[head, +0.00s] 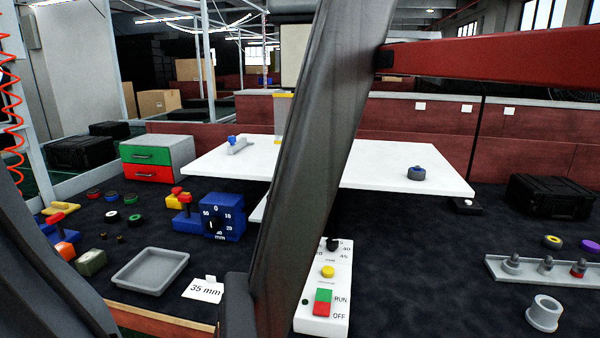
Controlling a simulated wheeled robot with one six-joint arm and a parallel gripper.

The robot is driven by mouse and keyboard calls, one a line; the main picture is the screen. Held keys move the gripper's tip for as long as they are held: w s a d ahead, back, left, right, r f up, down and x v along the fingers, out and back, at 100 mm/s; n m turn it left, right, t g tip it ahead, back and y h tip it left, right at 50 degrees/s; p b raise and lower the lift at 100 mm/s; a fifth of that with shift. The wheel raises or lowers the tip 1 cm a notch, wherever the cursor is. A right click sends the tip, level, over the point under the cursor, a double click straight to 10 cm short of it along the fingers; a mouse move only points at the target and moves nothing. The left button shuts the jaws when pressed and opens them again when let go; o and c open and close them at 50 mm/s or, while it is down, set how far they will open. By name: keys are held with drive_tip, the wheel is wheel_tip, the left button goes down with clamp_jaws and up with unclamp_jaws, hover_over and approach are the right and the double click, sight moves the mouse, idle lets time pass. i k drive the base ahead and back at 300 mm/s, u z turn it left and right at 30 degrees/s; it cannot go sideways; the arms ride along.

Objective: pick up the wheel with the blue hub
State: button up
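A small dark grey wheel with a blue top (416,174) lies on the right part of the white conveyor surface (385,160). Its fine detail is too small to tell. It stands apart from other things. Large dark links, likely of my own arm, cross the middle and lower left of the head view and hide part of the white surface. I cannot make out my gripper's fingertips in this view.
Left on the dark table are several small coloured wheels (135,220), a blue dial gauge (222,217), a grey tray (150,270) and a 35 mm card (203,290). A control box (322,310) stands front centre, a pegged rack (530,270) right.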

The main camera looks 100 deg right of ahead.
sight(415, 175)
drive_tip(key=i, duration=0.3)
drive_tip(key=z, duration=4.65)
drive_tip(key=i, duration=0.5)
drive_tip(key=k, duration=1.25)
drive_tip(key=z, duration=0.8)
drive_tip(key=i, duration=1.3)
drive_tip(key=u, duration=0.2)
